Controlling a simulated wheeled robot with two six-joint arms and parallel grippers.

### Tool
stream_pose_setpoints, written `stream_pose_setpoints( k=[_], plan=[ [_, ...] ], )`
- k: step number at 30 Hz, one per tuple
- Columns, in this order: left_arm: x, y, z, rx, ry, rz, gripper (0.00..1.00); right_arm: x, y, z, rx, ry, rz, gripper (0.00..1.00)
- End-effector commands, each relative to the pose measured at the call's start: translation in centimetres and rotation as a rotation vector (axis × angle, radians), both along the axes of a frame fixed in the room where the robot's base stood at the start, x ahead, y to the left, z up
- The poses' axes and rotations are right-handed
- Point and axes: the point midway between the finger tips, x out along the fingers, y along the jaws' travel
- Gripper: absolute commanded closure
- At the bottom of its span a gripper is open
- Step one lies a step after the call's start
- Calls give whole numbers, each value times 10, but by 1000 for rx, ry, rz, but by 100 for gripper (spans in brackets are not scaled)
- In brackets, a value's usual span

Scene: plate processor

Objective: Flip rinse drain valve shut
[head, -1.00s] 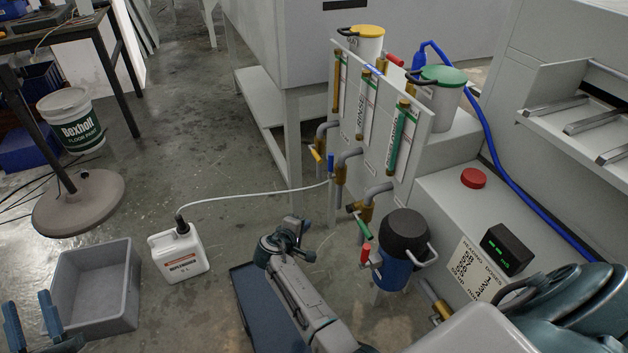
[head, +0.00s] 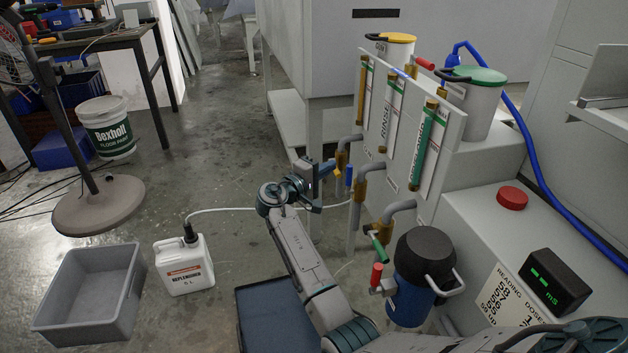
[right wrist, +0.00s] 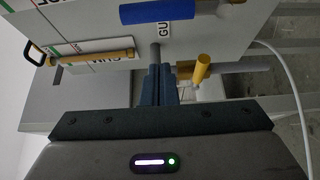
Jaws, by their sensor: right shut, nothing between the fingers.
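Drain valves with coloured handles sit on brass bodies along the front of the white panel. The blue handle (head: 349,177) hangs upright on the middle pipe. It also shows large at the top of the right wrist view (right wrist: 170,12). The yellow handle (right wrist: 202,69) is just right of my fingers in that view; in the head view my gripper mostly covers it. The green handle (head: 378,247) is tilted on the nearer valve. My right gripper (head: 332,170) is shut and empty beside the yellow and blue handles. Contact is unclear. My left gripper is out of view.
A blue canister with a black lid (head: 424,258) and a red-handled tap (head: 377,275) stand near my right forearm. A white jug (head: 185,264) with a hose and a grey bin (head: 90,292) are on the floor at left. The panel (head: 450,130) bounds the right side.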

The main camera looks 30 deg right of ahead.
Motion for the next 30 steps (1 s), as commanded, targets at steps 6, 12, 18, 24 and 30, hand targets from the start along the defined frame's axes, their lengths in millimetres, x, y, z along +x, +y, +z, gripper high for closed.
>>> stream_pose_setpoints(
  k=[6,12,18,24,30],
  plan=[
    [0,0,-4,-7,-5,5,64,-17,-13,-2,1,-1,1,100],
    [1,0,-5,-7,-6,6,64,-33,-12,-1,1,0,1,100],
    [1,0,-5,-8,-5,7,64,-36,-12,0,1,1,1,100],
    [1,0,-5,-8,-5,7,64,-36,-12,0,1,1,1,100],
    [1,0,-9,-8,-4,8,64,-37,-16,-2,-4,-16,0,100]
  ],
)
